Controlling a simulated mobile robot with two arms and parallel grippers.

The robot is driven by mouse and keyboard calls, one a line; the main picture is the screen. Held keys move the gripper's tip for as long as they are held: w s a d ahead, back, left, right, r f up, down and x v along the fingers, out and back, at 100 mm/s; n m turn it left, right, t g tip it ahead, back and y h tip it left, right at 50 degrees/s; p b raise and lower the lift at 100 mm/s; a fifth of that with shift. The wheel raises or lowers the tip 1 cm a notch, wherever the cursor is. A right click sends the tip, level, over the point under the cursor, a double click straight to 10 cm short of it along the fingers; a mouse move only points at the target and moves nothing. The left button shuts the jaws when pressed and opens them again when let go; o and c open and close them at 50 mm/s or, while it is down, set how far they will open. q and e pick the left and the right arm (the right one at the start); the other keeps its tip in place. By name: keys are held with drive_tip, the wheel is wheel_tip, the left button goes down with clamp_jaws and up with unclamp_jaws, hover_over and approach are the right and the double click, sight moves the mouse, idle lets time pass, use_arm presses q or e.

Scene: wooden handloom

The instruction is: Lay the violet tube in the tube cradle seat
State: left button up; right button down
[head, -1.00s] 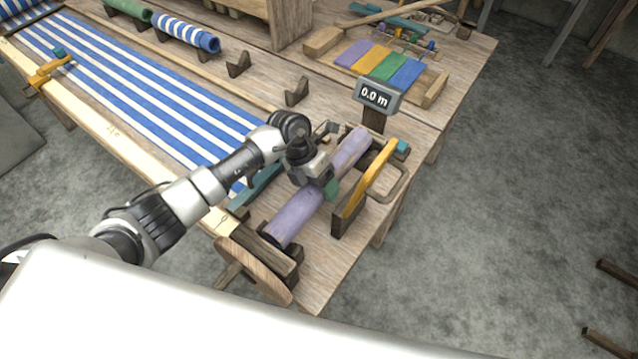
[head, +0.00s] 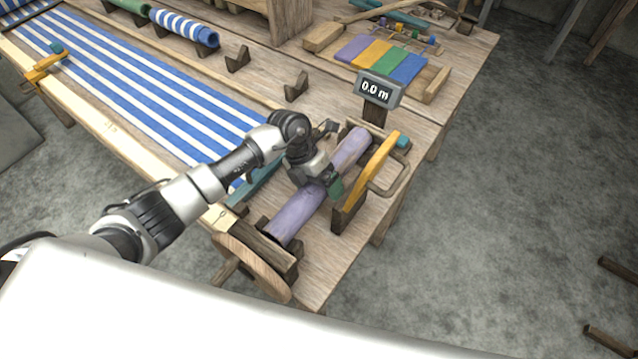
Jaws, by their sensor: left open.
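The violet tube (head: 292,217) lies slantwise in a dark wooden holder at the table's right end. My left gripper (head: 322,185) is over the tube's middle, pointing down, with its jaws open around or just above it. I cannot tell whether it touches, as the gripper body hides that part of the tube. Two empty dark wooden cradle seats, one (head: 237,60) further left and one (head: 297,86) nearer, stand on the table behind the arm. My right gripper is out of view.
A blue-striped roll (head: 185,27) and a green roll (head: 133,5) sit in cradles at the back left. A display post reading 0.0 m (head: 378,90) stands behind the tube. A yellow bar with a handle (head: 372,172) is close at its right. Striped cloth (head: 150,95) covers the left.

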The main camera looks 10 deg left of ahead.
use_arm(q)
drive_tip(key=b+v, duration=0.2)
drive_tip(key=v, duration=0.9)
drive_tip(key=shift+f, duration=0.1)
